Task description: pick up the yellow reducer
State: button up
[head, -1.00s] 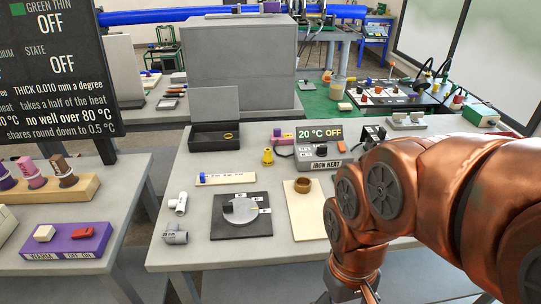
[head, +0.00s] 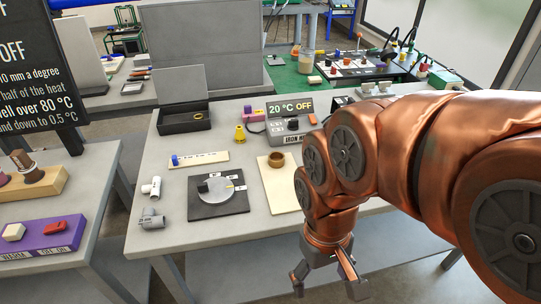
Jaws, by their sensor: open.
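The yellow reducer (head: 240,134) stands on the grey table in the head view, left of the iron heat box and behind the brown ring. It looks like a small stepped cone. My gripper (head: 325,284) is at the lower middle right, pointing down, with its fingers spread and nothing seen between them. It is in front of the table's near edge, well apart from the reducer.
On the table (head: 180,255) are a dark plate with a grey dial (head: 216,188), a brown ring (head: 276,159) on a pale board, grey fittings (head: 151,219), a black open box (head: 184,118) and the iron heat box (head: 290,128). A purple block (head: 40,240) lies on the left table.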

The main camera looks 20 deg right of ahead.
aim_at(239, 136)
jog(key=k, duration=1)
jog(key=z, duration=0.45)
jog(key=i, duration=1.65)
jog(key=u, duration=2.05)
